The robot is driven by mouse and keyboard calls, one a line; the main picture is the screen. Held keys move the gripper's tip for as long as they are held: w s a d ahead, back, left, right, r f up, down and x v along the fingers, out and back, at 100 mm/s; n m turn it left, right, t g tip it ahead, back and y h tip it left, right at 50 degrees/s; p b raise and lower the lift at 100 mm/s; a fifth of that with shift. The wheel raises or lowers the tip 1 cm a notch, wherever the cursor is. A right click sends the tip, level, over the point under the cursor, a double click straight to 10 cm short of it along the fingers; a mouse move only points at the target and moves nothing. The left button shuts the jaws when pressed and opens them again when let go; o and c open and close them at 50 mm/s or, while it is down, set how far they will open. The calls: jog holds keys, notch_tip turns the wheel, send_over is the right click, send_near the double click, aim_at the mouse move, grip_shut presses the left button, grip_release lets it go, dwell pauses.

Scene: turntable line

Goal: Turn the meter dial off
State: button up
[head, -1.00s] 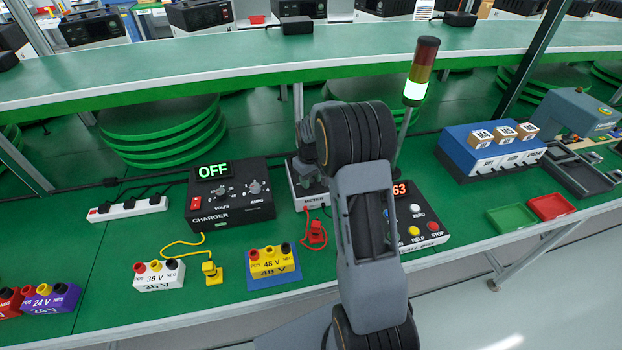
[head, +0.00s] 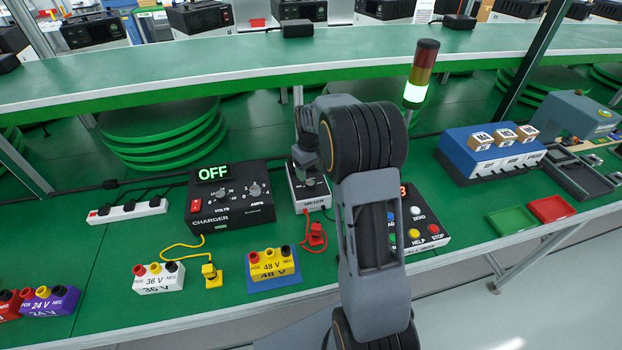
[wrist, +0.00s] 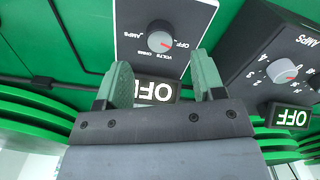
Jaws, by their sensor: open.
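The meter (head: 314,200) is a small white box with a dark grey face on the green bench. In the wrist view its round dial knob (wrist: 160,38) sits beyond my fingertips, ringed by the labels OFF, VOLTS, OHMS and AMPS. A pale and red mark on the knob faces the OFF side. The meter's display (wrist: 155,90) reads OFF, upside down and partly hidden by my gripper. My gripper (wrist: 164,78) is open and empty, its fingers apart and short of the knob. In the head view my gripper hangs over the back of the meter, hiding part of it.
The charger (head: 232,212), whose screen reads OFF, stands left of the meter. A red plug (head: 316,236) and a yellow battery block (head: 271,263) are in front. A button panel (head: 425,225) is to the right, partly behind my arm. A shelf (head: 300,62) runs behind.

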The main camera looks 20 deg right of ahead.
aim_at(310, 182)
notch_tip(310, 182, up, 9)
jog(key=shift+f, duration=0.2)
dwell(0.6)
jog(key=s+a+t, duration=0.1)
jog(key=s+a, duration=0.2)
jog(key=s, duration=0.4)
jog(key=s+a+r+m+t+p, duration=0.1)
jog(key=s+a, duration=0.3)
jog(key=s, duration=0.3)
jog(key=s+a+r+m+t, duration=0.1)
jog(key=s+a, duration=0.2)
jog(key=s, duration=0.5)
jog(key=shift+a+r+t, duration=0.15)
jog(key=shift+a+t, duration=0.15)
jog(key=shift+a, duration=0.05)
